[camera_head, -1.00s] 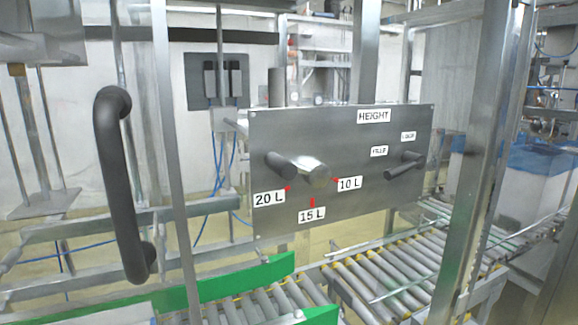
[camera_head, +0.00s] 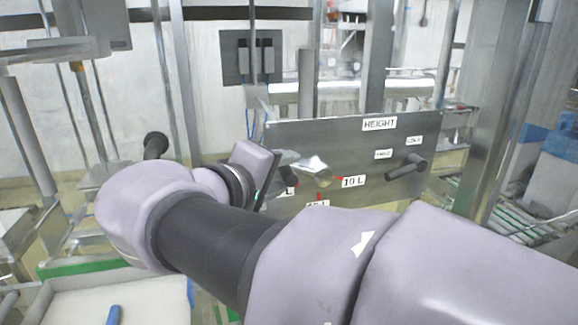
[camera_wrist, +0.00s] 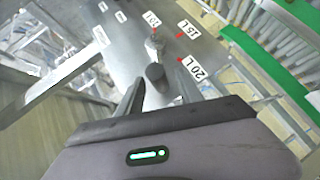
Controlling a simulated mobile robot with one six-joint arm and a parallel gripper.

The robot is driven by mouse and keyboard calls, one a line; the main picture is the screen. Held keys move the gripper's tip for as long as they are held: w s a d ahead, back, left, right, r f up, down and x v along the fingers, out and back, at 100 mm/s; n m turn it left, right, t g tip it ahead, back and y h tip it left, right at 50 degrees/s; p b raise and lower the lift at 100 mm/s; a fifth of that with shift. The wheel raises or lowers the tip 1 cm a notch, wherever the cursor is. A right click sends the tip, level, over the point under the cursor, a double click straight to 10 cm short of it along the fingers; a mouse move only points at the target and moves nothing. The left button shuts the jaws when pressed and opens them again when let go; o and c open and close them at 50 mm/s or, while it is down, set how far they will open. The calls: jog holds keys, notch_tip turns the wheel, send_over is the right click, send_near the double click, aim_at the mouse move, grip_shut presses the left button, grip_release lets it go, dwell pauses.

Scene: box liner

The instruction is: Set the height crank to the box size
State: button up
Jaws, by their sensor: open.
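The height crank has a metal hub (camera_head: 315,172) and a black handle that lies to its left, on the 20 L side of the HEIGHT panel (camera_head: 345,132). In the wrist view the round handle end (camera_wrist: 155,73) stands in front of the hub (camera_wrist: 154,45). The 20 L label (camera_wrist: 193,69) is right of the handle. My gripper (camera_wrist: 157,90) is open, one finger on each side of the handle end; contact cannot be told. In the head view my gripper (camera_head: 268,180) is partly hidden beside the panel, and my arm covers the 20 L label in part.
A second black handle (camera_head: 408,166) sticks out from the panel's right side under small labels. A black bar handle (camera_head: 155,146) stands at left. A white box (camera_head: 75,308) with a blue item is at lower left. Metal posts (camera_head: 505,110) and roller conveyors surround the panel.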

aim_at(295, 170)
jog(key=x, duration=0.4)
jog(key=shift+w+d, duration=0.1)
jog(key=shift+d, duration=0.15)
jog(key=shift+w+f, duration=0.1)
grip_shut()
dwell(1.0)
